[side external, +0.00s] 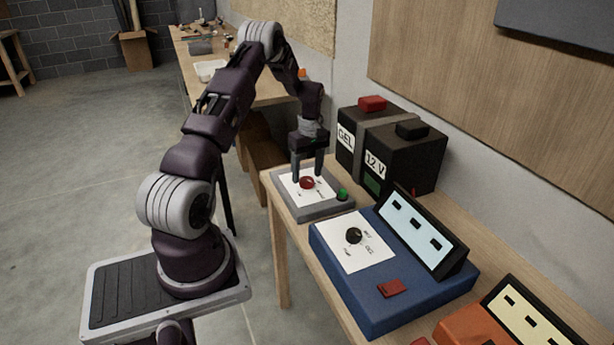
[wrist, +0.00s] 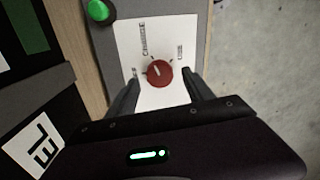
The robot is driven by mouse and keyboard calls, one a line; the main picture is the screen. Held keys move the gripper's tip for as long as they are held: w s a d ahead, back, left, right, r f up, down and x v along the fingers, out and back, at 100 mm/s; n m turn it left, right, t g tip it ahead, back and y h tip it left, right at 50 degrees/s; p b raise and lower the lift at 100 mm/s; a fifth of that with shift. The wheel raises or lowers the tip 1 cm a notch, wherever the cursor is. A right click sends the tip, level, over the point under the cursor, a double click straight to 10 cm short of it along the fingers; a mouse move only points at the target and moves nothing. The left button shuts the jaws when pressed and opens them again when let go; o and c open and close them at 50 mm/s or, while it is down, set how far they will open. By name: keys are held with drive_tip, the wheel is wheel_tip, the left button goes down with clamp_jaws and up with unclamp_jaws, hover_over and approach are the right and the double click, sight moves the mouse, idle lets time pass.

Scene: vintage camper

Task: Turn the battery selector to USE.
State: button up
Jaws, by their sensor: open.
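The battery selector is a round red knob (side external: 306,183) on a white label plate (side external: 290,187) on top of a grey box (side external: 312,212). In the wrist view the knob (wrist: 160,74) has a pale pointer mark that leans up and slightly left. Small printed labels stand to its left, above it and at its upper right; they are too blurred to read surely. My gripper (side external: 307,176) points down over the box. In the wrist view its open fingers (wrist: 161,80) stand on either side of the knob; I cannot tell whether they touch it.
A green button (side external: 342,193) sits on the grey box's corner.

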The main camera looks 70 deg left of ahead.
drive_tip(key=shift+f, duration=0.85)
clamp_jaws()
drive_tip(key=shift+m, duration=0.3)
drive_tip(key=m, duration=0.6)
drive_tip(key=shift+d+y, duration=0.15)
drive_tip(key=shift+y, duration=0.15)
drive_tip(key=m, duration=0.3)
drive_tip(key=shift+m, duration=2.1)
